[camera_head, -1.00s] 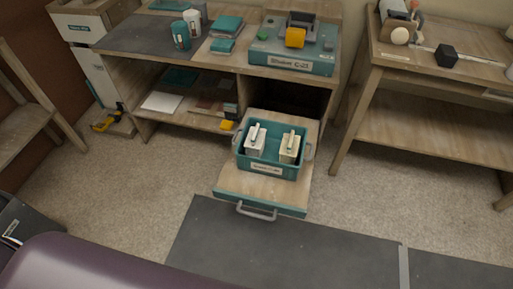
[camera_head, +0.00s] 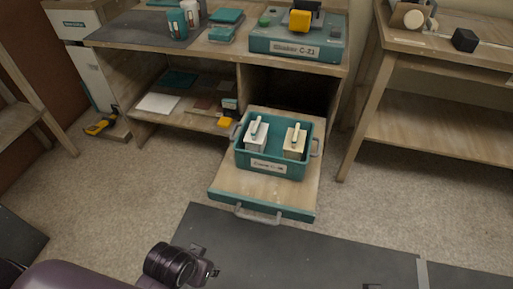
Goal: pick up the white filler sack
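A white block-shaped pack with a grip on top (camera_head: 256,139), which looks like the white filler sack, stands upright in the left half of a teal crate (camera_head: 267,169). A similar cream pack (camera_head: 294,144) stands in the right half, apart from it. The crate sits on a pulled-out wooden drawer board with a teal front (camera_head: 262,208). My purple arm with a dark joint shows at the lower left, well short of the crate. I make out no gripper fingers of either hand.
The workbench (camera_head: 215,58) stands behind the drawer, with a teal mixer or shaker unit (camera_head: 298,46) on top. A second wooden table (camera_head: 440,115) is on the right. A dark floor mat (camera_head: 290,250) lies in front; the carpet around the drawer is clear.

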